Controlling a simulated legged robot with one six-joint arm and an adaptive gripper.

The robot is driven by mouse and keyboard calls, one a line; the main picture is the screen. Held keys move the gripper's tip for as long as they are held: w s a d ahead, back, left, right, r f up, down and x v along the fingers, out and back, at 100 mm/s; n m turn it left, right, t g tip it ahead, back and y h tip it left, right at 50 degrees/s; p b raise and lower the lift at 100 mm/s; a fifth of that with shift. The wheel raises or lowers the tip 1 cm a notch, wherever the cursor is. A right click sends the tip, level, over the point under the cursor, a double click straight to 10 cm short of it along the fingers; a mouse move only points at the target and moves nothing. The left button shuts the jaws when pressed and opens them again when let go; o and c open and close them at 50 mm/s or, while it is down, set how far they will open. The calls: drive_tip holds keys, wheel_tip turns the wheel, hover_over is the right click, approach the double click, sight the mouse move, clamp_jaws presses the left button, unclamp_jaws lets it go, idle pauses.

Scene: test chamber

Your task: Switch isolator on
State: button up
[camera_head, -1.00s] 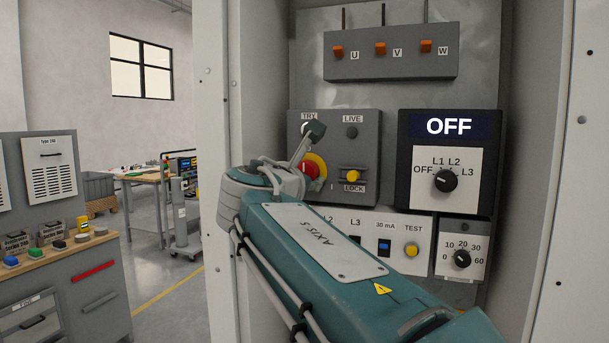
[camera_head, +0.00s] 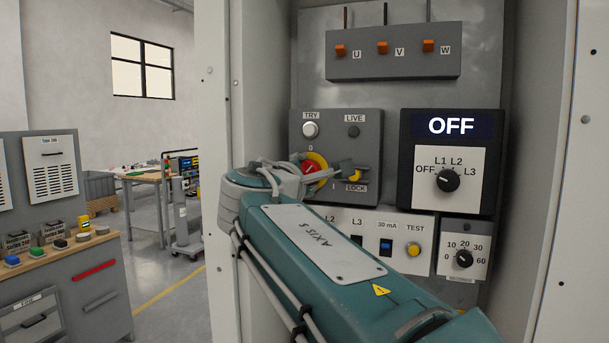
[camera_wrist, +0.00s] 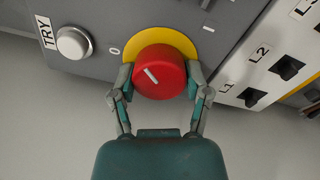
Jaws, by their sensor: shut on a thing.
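The isolator's red rotary knob (camera_head: 308,169) sits on a yellow disc (camera_head: 320,160) on the grey switch panel. In the wrist view the red knob (camera_wrist: 168,84) faces me, with the yellow disc (camera_wrist: 160,38) behind it. Its white mark is slanted, its upper end leaning toward the "0" label; the "I" label is on the other side. My gripper (camera_wrist: 160,78) is shut on the knob, one finger on each side. In the head view my arm covers the panel's lower left, and a grey finger reaches right across the panel toward the LOCK label.
A TRY button (camera_head: 310,129), dark LIVE lamp (camera_head: 353,131) and yellow LOCK part (camera_head: 355,176) surround the knob. To the right, a display (camera_head: 450,125) reads OFF above a black selector (camera_head: 448,180). Orange U, V, W switches are above. Cabinet walls close in both sides.

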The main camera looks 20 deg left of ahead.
drive_tip(key=m, duration=0.5)
drive_tip(key=shift+w+f+m, duration=0.1)
drive_tip(key=shift+f+m, duration=0.05)
drive_tip(key=shift+m, duration=0.25)
drive_tip(key=shift+f+m+h, duration=0.15)
drive_tip(key=shift+m+h, duration=0.15)
drive_tip(key=shift+m, duration=1.7)
drive_tip(key=o, duration=1.1)
drive_tip(key=shift+o, duration=0.2)
drive_tip(key=shift+r, duration=0.2)
